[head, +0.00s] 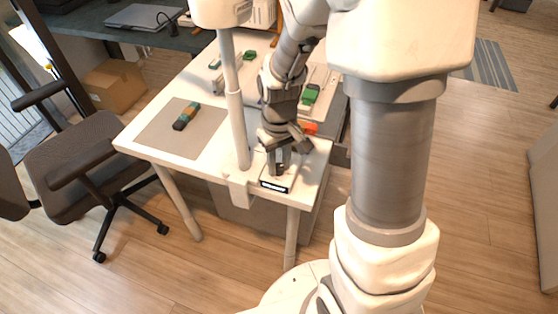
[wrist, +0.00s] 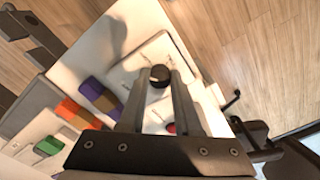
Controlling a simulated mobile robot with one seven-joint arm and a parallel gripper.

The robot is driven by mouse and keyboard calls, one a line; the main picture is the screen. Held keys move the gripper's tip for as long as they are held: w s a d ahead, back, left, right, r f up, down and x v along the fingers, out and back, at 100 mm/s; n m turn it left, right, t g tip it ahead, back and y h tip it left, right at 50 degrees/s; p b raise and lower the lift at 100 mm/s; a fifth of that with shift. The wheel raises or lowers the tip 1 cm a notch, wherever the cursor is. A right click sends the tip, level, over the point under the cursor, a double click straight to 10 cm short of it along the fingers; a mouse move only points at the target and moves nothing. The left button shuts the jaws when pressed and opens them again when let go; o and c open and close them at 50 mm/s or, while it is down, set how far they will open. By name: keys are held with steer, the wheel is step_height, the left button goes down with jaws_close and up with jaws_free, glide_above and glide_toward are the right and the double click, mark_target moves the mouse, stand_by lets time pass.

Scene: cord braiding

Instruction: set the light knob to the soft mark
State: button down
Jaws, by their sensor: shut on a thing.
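The light knob (wrist: 159,75) is a small dark round knob on a pale panel (wrist: 150,49) in the wrist view. My gripper (wrist: 158,82) has its two fingers on either side of the knob and is shut on it. In the head view my gripper (head: 278,168) reaches down to a small box (head: 274,186) with a dark front strip at the table's near right corner. The knob is hidden there by my gripper. Faint marks show on the panel around the knob, but they are too small to read, so I cannot tell which is the soft mark.
A white post (head: 236,110) stands left of my gripper, close to the box. Purple and orange blocks (wrist: 98,94) lie left of my fingers. An office chair (head: 85,160) stands left of the table.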

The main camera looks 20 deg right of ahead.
mark_target(279, 166)
steer(key=m+p, duration=0.1)
steer(key=m, duration=0.4)
steer(key=shift+m, duration=0.4)
stand_by(0.3)
steer(key=c, duration=0.6)
jaws_free()
step_height(279, 166, up, 12)
steer(key=p, duration=0.3)
